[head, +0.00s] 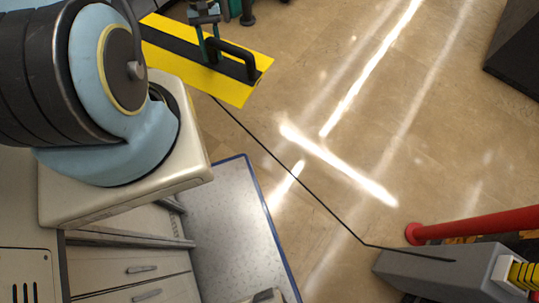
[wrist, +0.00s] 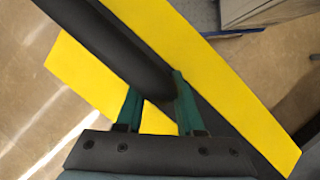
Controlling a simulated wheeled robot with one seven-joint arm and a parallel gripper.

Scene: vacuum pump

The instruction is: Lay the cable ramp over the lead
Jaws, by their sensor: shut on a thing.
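The cable ramp (head: 236,92) is a yellow plate with a black middle band and a black handle, at the upper left of the head view. It fills much of the wrist view (wrist: 240,110). My gripper (head: 212,46) is shut on the ramp's black handle, and its green fingers show on either side of the handle in the wrist view (wrist: 158,98). The lead (head: 290,170) is a thin black line on the floor, running from the ramp's near edge to a grey box at lower right. Its far part is hidden behind the ramp. I cannot tell the ramp's height above the floor.
The grey box (head: 405,270) stands at lower right beside a red post (head: 475,225). A blue-edged speckled surface (head: 225,215) and drawers (head: 130,270) are at lower left. A dark object (head: 515,55) is at upper right. The middle floor is clear, with bright light streaks.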

